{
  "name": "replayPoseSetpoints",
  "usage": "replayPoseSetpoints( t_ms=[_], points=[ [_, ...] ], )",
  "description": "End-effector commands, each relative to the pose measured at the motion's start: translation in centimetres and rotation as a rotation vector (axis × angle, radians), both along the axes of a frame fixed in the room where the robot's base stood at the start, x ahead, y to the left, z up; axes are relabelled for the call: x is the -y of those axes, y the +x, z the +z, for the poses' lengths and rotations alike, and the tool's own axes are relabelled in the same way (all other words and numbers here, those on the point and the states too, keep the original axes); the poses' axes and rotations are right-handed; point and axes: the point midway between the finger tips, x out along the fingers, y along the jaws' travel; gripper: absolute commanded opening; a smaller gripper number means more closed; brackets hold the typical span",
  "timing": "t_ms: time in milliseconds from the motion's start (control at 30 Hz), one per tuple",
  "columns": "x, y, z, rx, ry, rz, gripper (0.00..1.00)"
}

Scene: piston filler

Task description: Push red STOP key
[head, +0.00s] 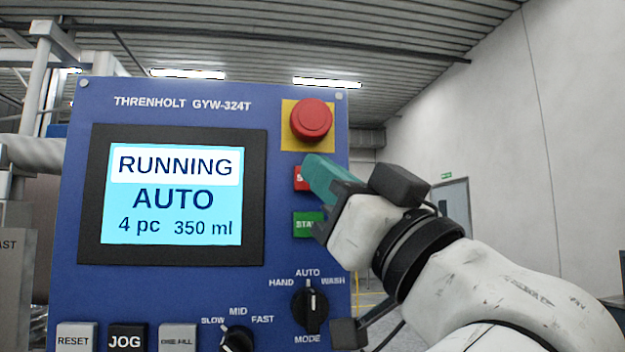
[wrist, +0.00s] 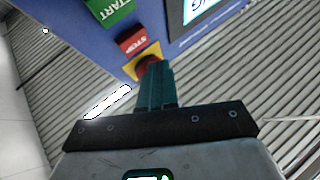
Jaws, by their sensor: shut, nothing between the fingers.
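The red STOP key (head: 299,178) is on the right side of the blue control panel, below the emergency-stop button and above the green START key (head: 303,224). My gripper's teal fingers cover most of its label in the head view. In the wrist view the STOP key (wrist: 131,41) shows in full, to the left of and above the fingertips. My gripper (head: 313,164) is shut and empty, its tips near the panel between the STOP key and the emergency stop. In the wrist view my gripper (wrist: 156,68) overlaps the emergency stop. I cannot tell whether it touches anything.
The red mushroom emergency stop (head: 311,120) on its yellow plate sits just above my fingertips. The screen (head: 172,194) reads RUNNING, AUTO, 4 pc, 350 ml. The mode knob (head: 310,303), speed knob (head: 238,340) and lower keys are below. Space right of the panel is open.

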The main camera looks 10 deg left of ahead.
Motion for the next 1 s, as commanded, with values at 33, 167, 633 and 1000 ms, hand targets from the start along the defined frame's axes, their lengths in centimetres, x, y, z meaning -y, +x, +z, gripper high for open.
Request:
replayPoseSetpoints(
  t_ms=[33, 167, 633, 1000],
  points=[
    [-0.1, 0.4, 0.1, 0.000, 0.000, 0.000, 0.00],
    [-0.3, 1.2, 0.1, 0.000, 0.000, 0.000, 0.00],
    [-0.4, 1.5, 0.0, 0.001, 0.001, 0.000, 0.00],
    [-0.4, 1.5, 0.0, 0.001, 0.001, 0.000, 0.00]
  ],
)
